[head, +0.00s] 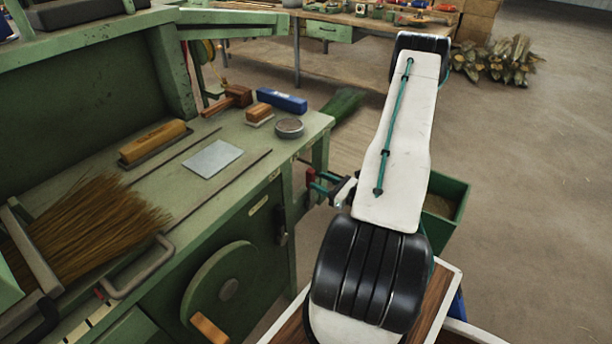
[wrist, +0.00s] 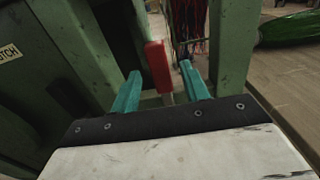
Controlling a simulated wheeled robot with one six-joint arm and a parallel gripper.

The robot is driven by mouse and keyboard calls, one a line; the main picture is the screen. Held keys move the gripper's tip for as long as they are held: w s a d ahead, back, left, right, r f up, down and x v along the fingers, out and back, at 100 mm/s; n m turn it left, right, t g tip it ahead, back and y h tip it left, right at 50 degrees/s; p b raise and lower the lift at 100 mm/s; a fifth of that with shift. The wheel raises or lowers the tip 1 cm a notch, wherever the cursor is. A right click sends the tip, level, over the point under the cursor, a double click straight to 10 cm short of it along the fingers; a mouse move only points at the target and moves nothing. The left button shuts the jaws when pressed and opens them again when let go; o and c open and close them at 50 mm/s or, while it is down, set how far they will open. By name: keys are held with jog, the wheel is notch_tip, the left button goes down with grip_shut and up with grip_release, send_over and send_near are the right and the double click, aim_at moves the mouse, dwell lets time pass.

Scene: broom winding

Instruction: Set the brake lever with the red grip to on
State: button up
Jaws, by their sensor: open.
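The brake lever's red grip (wrist: 157,66) stands upright in the wrist view, between my gripper's two teal fingers and slightly beyond their tips. In the head view the red grip (head: 310,178) shows at the right end of the green bench, just left of my gripper (head: 319,183). My gripper (wrist: 159,76) is open, with a gap visible on both sides of the grip. The lever's lower part is hidden behind my gripper, and I see no on or off mark.
A black-handled lever (head: 281,222) is on the green cabinet front. A label ending in "TCH" (wrist: 9,51) shows at the wrist view's left. A round green wheel (head: 222,290) is on the front. A green bin (head: 445,208) stands right of my arm. Open floor lies right.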

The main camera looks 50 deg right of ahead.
jog(key=w, duration=0.6)
jog(key=shift+w+a, duration=0.25)
jog(key=shift+a, duration=0.05)
grip_shut()
